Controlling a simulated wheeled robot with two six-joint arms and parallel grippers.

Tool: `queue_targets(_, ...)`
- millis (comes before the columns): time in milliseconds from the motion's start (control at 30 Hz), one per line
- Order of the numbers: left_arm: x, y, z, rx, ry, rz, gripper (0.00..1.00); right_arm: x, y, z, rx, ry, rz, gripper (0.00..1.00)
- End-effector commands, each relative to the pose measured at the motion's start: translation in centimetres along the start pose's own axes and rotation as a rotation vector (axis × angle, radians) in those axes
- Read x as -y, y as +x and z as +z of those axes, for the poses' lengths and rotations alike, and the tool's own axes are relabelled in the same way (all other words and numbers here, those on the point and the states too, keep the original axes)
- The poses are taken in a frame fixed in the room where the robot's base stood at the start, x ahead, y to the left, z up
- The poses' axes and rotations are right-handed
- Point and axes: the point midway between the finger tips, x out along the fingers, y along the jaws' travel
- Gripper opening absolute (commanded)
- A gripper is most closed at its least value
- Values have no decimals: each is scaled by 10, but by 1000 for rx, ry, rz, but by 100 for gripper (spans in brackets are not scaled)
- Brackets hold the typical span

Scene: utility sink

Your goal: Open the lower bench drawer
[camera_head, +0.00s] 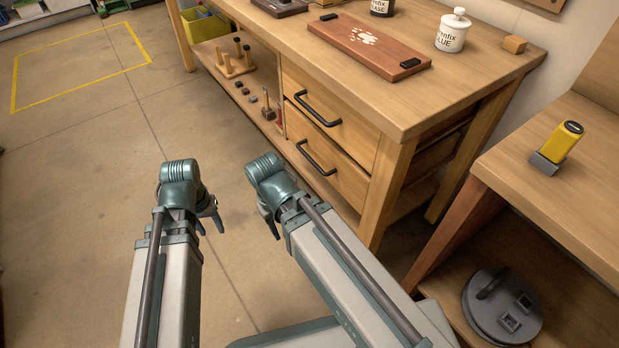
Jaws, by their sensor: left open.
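The lower bench drawer (343,182) is the lower of two wooden fronts in the workbench and looks shut. Its black bar handle (315,159) runs across the front. The upper drawer (347,128), also shut, has a similar handle (317,109). My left gripper (210,216) is open and empty over the floor, left of the bench and well apart from the drawers. My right gripper (268,217) is nearer the lower drawer, to its left, and apart from the handle. Its fingers are partly hidden by its own wrist, so its opening is unclear.
The workbench top (450,95) holds a reddish board (345,40) and white jar (452,33). A lower shelf (215,62) with small tools adjoins the drawers. A side bench (590,165) stands at right. Open floor (80,190) lies left.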

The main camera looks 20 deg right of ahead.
Motion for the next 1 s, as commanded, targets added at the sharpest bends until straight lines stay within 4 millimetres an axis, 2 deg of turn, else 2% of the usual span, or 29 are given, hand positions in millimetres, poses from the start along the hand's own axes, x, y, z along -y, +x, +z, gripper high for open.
queue_targets(33,2,34,-2,-6,-11,14,47,3,34,-2,0,0,0,50)
queue_targets(100,1,57,-5,-16,-25,39,47,6,57,-3,-1,0,0,50)
queue_targets(267,-8,106,-18,-50,-61,131,47,10,108,-6,-1,0,1,50)
queue_targets(333,-17,125,-27,-71,-79,194,47,12,129,-7,-2,0,1,50)
queue_targets(467,-50,149,-54,-127,-126,387,47,16,166,-9,-2,0,1,50)
queue_targets(567,-86,138,-81,-176,-176,588,47,17,176,-10,-2,0,1,50)
queue_targets(700,-130,101,-116,-227,-247,862,47,17,179,-10,-2,0,1,50)
queue_targets(833,-156,61,-141,-253,-316,1082,47,17,179,-10,-2,0,1,50)
queue_targets(1000,-171,26,-160,-265,-378,1261,47,17,178,-10,-2,0,1,50)
